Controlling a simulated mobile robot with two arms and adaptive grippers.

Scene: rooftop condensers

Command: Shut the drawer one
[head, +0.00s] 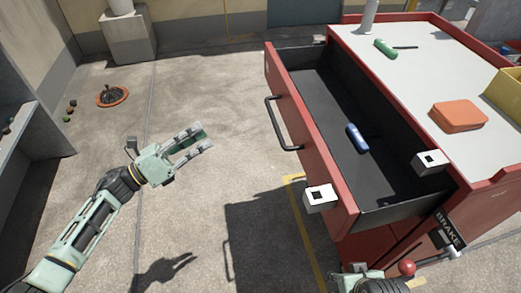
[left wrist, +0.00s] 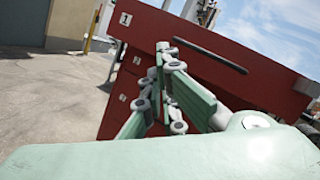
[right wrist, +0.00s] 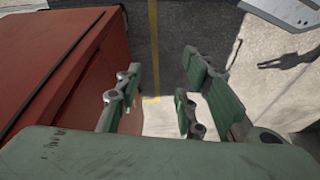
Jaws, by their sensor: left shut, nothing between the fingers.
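Drawer one, with a red front (head: 312,155) and a long black handle (head: 280,122), stands pulled out of the red cabinet (head: 395,85). Its dark interior holds a blue cylinder (head: 357,138). My left gripper (head: 205,140) is shut and empty, left of the drawer front and apart from the handle. In the left wrist view the left gripper (left wrist: 163,50) overlaps the red front (left wrist: 240,75), with a label "1" at its upper left. My right gripper (right wrist: 160,72) is open and empty beside a red cabinet side (right wrist: 60,75); in the head view only part of its arm shows.
On the cabinet top (head: 400,62) lie a green cylinder (head: 385,48) and an orange box (head: 459,116). White blocks sit at the drawer front (head: 320,198) and the cabinet edge (head: 430,161).

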